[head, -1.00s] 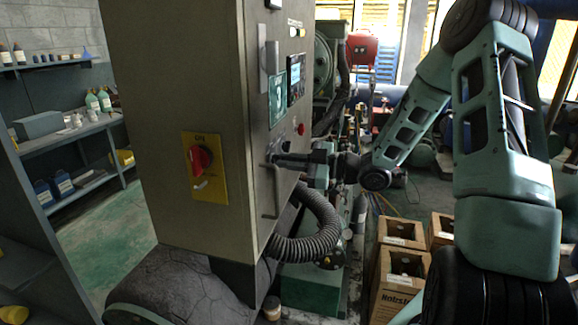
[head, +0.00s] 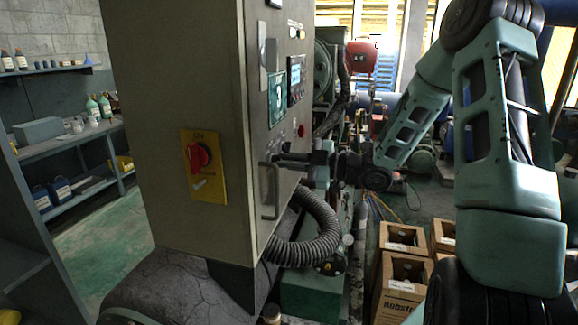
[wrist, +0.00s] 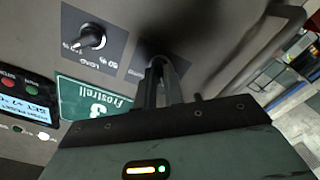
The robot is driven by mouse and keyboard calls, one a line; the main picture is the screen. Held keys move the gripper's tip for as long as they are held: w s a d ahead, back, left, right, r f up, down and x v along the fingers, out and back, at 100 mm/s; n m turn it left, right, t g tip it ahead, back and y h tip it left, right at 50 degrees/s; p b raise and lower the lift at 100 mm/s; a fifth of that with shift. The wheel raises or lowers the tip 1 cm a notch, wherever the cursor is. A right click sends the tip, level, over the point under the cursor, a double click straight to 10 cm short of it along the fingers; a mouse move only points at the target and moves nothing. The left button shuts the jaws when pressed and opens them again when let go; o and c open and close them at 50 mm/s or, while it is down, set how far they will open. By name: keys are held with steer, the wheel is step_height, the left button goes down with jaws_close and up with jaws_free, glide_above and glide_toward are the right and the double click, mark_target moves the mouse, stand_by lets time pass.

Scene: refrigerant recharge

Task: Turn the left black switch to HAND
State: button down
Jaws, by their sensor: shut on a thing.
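The grey control cabinet (head: 180,100) stands left of centre in the head view, its front panel facing right. My gripper (head: 278,158) reaches that panel from the right. In the wrist view the fingers of my gripper (wrist: 160,82) are close together on the left black switch (wrist: 157,60), which is dark, blurred and mostly hidden between them. The switch's pointer and its HAND mark cannot be read. A second black knob (wrist: 90,37) with a white pointer and a LOAD % label sits beside it, untouched.
A green Frostrell plate (wrist: 95,97) and a small display (wrist: 25,103) are close to my gripper. Below it are a cabinet door handle (head: 270,190) and a ribbed hose (head: 312,235). A red rotary handle (head: 198,157) is on the cabinet's side. Cardboard boxes (head: 402,275) stand at the lower right.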

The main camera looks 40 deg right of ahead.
steer(key=c, duration=1.6)
jaws_free()
steer(key=shift+d+r, duration=0.1)
steer(key=p+v, duration=0.1)
steer(key=v, duration=0.8)
